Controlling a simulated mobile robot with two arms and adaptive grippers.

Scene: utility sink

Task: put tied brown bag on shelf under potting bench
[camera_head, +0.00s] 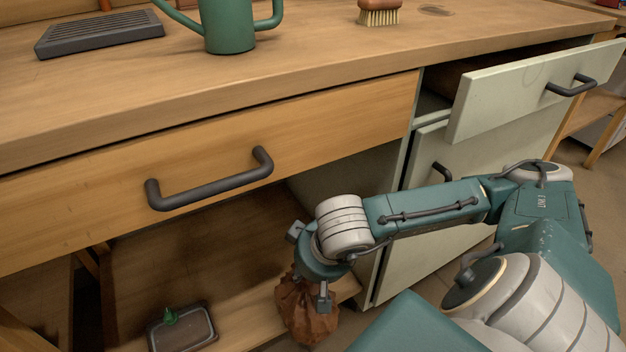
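The brown bag (304,312) hangs below my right gripper (311,278), whose fingers close around its gathered top. The bag is at the front edge of the wooden shelf (245,306) under the potting bench (270,60). I cannot tell whether the bag touches the shelf. My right arm reaches in from the right, and its wrist hides part of the bag's top. My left gripper is not in view.
A dark tray (183,330) with a small green item lies on the shelf, left of the bag. A drawer (535,85) at right stands open above my arm. A green watering can (228,25), a grey slotted tray (98,35) and a brush (379,12) are on the bench top.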

